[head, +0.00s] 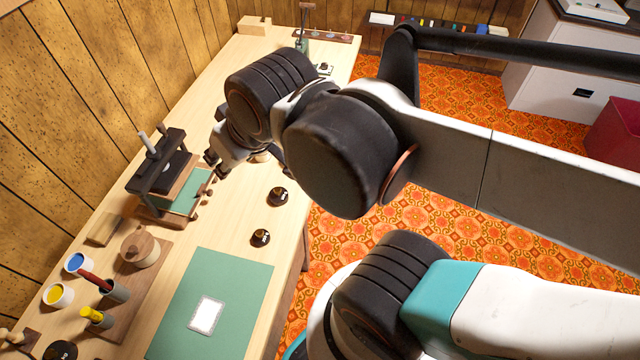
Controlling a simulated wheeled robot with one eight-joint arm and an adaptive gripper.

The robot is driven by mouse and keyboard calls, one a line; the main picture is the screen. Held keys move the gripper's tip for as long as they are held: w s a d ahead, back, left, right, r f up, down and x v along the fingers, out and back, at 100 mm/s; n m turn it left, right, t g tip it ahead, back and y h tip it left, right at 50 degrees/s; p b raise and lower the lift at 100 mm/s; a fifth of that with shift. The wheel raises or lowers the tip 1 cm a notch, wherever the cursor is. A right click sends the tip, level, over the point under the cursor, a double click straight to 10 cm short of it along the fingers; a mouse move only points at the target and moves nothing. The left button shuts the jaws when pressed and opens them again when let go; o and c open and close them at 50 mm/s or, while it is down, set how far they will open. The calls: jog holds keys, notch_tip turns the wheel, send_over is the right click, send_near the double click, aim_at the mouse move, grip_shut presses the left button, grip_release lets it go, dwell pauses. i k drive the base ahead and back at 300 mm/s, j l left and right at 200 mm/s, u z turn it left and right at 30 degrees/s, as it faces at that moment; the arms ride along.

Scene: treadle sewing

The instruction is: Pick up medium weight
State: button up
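Two small dark round weights with pale marks stand on the wooden bench near its right edge: one weight (278,196) farther back and another weight (260,238) nearer. A larger-looking dark round weight (60,351) is cut off at the lower left. Which one is the medium weight I cannot tell for sure. My gripper (216,165) is over the bench, to the upper left of the two small weights and apart from them. My arm hides part of it, so its opening is unclear. No held weight shows.
A small dark press (158,168) stands left of my gripper. A green mat (240,290) with a white sheet (207,315) lies in front of the weights. Paint pots (76,263), a round wooden lidded pot (140,249) and tool cups stand at left. The bench around the small weights is clear.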

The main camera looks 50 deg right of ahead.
aim_at(279, 195)
jog(key=z, duration=0.55)
jog(key=j+u, duration=0.1)
jog(key=u, duration=1.4)
jog(key=k+l+z, duration=0.4)
jog(key=l, duration=0.3)
jog(key=k+l+z, duration=0.2)
jog(key=l, duration=0.2)
jog(key=k+l+z, duration=0.1)
jog(key=z, duration=0.75)
jog(key=j+z, duration=0.2)
jog(key=l, duration=0.1)
